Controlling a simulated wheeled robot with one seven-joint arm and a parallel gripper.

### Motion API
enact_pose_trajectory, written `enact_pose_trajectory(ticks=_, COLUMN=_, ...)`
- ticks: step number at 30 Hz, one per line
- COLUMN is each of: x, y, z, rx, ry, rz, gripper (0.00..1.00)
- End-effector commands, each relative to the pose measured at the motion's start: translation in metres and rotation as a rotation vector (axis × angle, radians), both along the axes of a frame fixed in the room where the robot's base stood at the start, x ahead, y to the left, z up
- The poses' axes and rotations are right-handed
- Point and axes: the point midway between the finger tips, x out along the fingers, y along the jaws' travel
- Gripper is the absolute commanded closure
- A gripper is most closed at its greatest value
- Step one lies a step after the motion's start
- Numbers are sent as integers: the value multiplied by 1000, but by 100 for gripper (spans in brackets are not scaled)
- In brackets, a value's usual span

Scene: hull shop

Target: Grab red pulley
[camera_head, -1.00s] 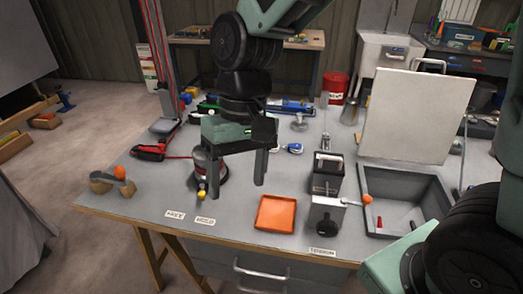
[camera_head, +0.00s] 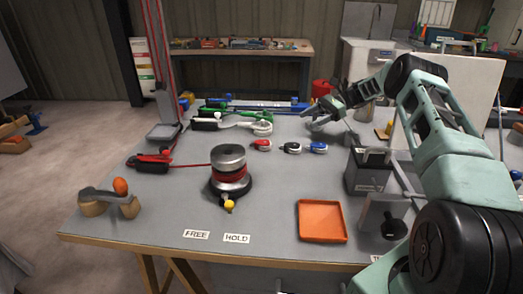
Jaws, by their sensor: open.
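The red pulley (camera_head: 262,144) is a small block lying on the grey workbench (camera_head: 265,190), toward its back. It is the leftmost of a row with a black pulley (camera_head: 291,147) and a blue pulley (camera_head: 317,147). My gripper (camera_head: 310,117) is open and empty. It is above the back of the bench, right of the red pulley and apart from it, with its fingers pointing left. My arm comes in from the right.
A winch (camera_head: 229,152) with red rope stands in front of the pulleys. Red (camera_head: 150,161) and green (camera_head: 240,121) rope devices lie left and behind. An orange tray (camera_head: 321,238), dark boxes (camera_head: 366,173) and a white board (camera_head: 470,95) are at right.

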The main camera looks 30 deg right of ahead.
Motion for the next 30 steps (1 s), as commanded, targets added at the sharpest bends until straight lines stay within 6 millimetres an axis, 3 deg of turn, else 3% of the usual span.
enact_pose_trajectory(ticks=15, x=19, y=88, z=-36, rx=3, ry=4, rz=0, gripper=32)
enact_pose_trajectory(ticks=26, x=25, y=112, z=-47, rx=1, ry=2, rz=-1, gripper=32)
enact_pose_trajectory(ticks=30, x=27, y=129, z=-53, rx=2, ry=3, rz=1, gripper=32)
